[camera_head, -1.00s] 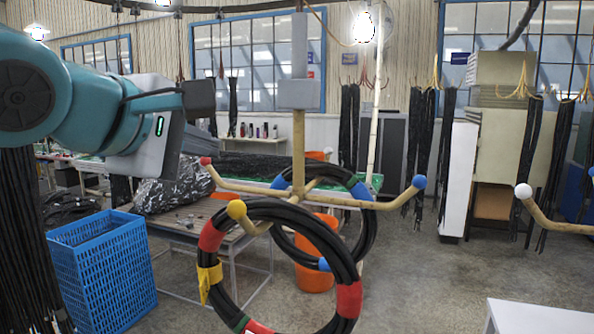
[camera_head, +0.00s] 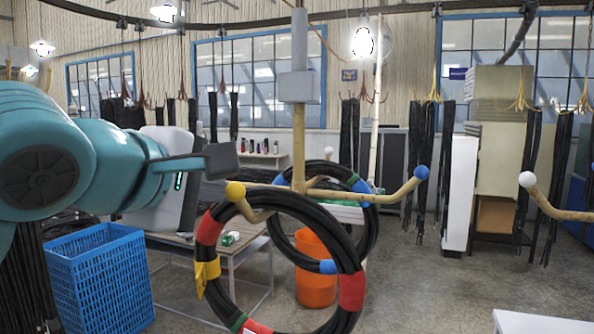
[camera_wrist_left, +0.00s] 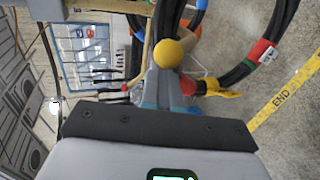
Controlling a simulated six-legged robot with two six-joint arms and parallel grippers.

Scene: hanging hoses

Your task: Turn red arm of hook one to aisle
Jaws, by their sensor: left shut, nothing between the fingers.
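Hook one (camera_head: 299,140) hangs mid-view on a beige stem with several arms. Its yellow ball (camera_head: 235,191) points towards me, its blue ball (camera_head: 421,172) points right, and a white ball (camera_head: 328,153) shows behind. In the head view the red tip is hidden, apparently behind my left gripper. The wrist view shows a small red tip (camera_wrist_left: 124,87) on a beige arm, left of the yellow ball. My left gripper (camera_head: 222,160) is shut and empty, just left of the hook and above the yellow ball. I cannot tell whether it touches the red arm. My right gripper is out of view.
Black hose coils (camera_head: 345,255) with coloured bands hang from the hook's arms. Another hook arm with a white ball (camera_head: 527,179) is at right. A blue crate (camera_head: 100,280), a table and an orange bin (camera_head: 316,285) stand below. Floor at right is mostly open.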

